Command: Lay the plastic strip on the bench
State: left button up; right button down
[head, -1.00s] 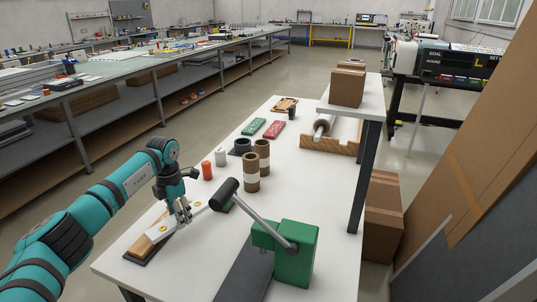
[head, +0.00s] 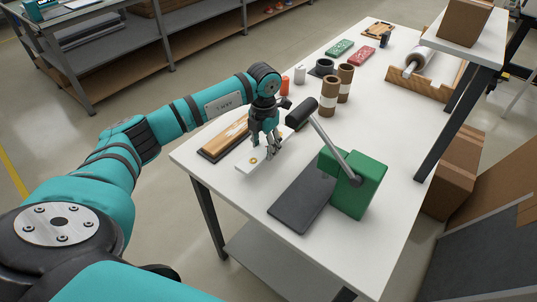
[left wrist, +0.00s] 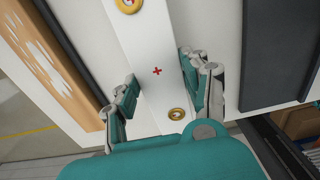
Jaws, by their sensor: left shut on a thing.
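The plastic strip (head: 244,167) is white with brass-coloured eyelets. My left gripper (head: 270,152) is shut on it near the front left of the white bench (head: 398,125). In the left wrist view the strip (left wrist: 150,45) runs between my two fingers (left wrist: 163,92), with a red cross and two eyelets showing. It lies over bare bench top (left wrist: 213,22), between a wooden block and a dark mat. I cannot tell whether it touches the bench. Part of it is hidden by the gripper. My right gripper is not in view.
The wooden block (head: 228,133) on a dark base is left of the strip. A green lever press (head: 352,183) with a dark mat (head: 300,198) is right; its black handle (head: 301,113) is close to my gripper. Brown rolls (head: 329,95) stand behind.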

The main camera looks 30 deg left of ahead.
aim_at(268, 168)
pick_arm(q)
jog(key=shift+s+d+f+p, duration=0.1)
jog(key=shift+s+d+p, duration=0.1)
jog(key=shift+s+d, duration=0.35)
jog(key=shift+s+d+f+p, duration=0.15)
jog(key=shift+s+d, duration=0.15)
jog(key=shift+d, duration=0.35)
notch_tip(268, 168, down, 3)
jog(key=shift+r+p, duration=0.2)
jog(key=shift+p, duration=0.4)
jog(key=shift+f, duration=0.35)
jog(key=o, duration=1.3)
jog(key=shift+f, duration=0.1)
jog(key=shift+o, duration=0.2)
